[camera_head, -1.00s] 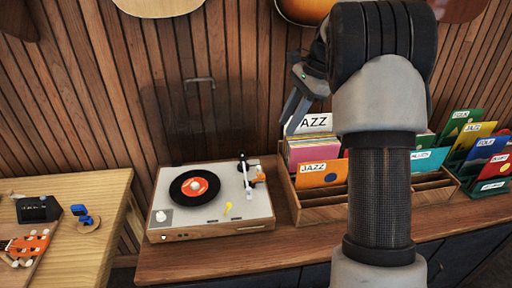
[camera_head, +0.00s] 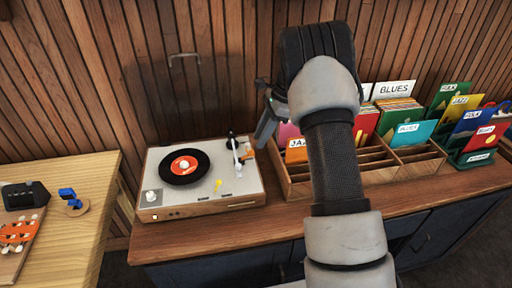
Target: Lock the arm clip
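The record player (camera_head: 205,201) stands on the wooden cabinet, with a black record with an orange label (camera_head: 184,165) on its platter. Its tonearm (camera_head: 236,152) is at the right of the deck, with a black pivot at the back and a small orange part (camera_head: 248,155) beside it. The arm clip is too small to make out for certain. My gripper (camera_head: 267,124) is right of the player's back right corner, in front of the record crate in the picture. My arm hides part of it, so its opening is unclear.
A wooden crate (camera_head: 300,190) of records is right of the player, partly behind my arm. A green record rack (camera_head: 476,158) stands farther right. A wooden table (camera_head: 95,178) with a black box, a blue item and an orange headstock is at left. The slatted wall is behind.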

